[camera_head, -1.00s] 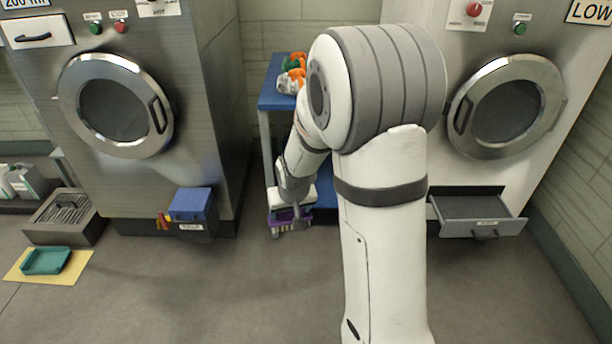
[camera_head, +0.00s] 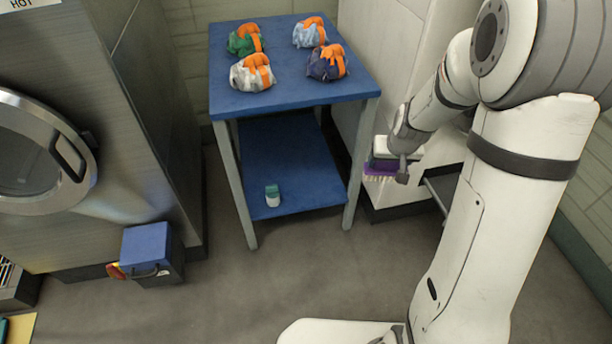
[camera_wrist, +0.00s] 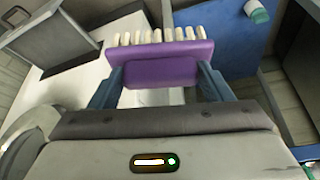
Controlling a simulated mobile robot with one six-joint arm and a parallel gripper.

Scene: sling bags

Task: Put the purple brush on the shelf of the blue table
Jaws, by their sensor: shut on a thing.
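The purple brush (camera_head: 381,168) is held by my gripper (camera_head: 393,165), to the right of the blue table's front right leg in the head view. In the wrist view the purple brush (camera_wrist: 162,64) lies between my gripper's two fingers (camera_wrist: 165,82), its pale bristles pointing away from the wrist. The blue table (camera_head: 290,97) has a blue lower shelf (camera_head: 285,165). The shelf carries a small white and green container near its front left and is otherwise bare where it shows. The shelf also shows in the wrist view (camera_wrist: 215,40), beyond the brush.
Several sling bags (camera_head: 326,62) lie on the tabletop. The small container (camera_head: 272,195) stands on the shelf. Table legs (camera_head: 360,160) bound the shelf's open front. A blue box (camera_head: 150,253) stands on the floor at left. An open drawer (camera_head: 445,188) is right of my gripper.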

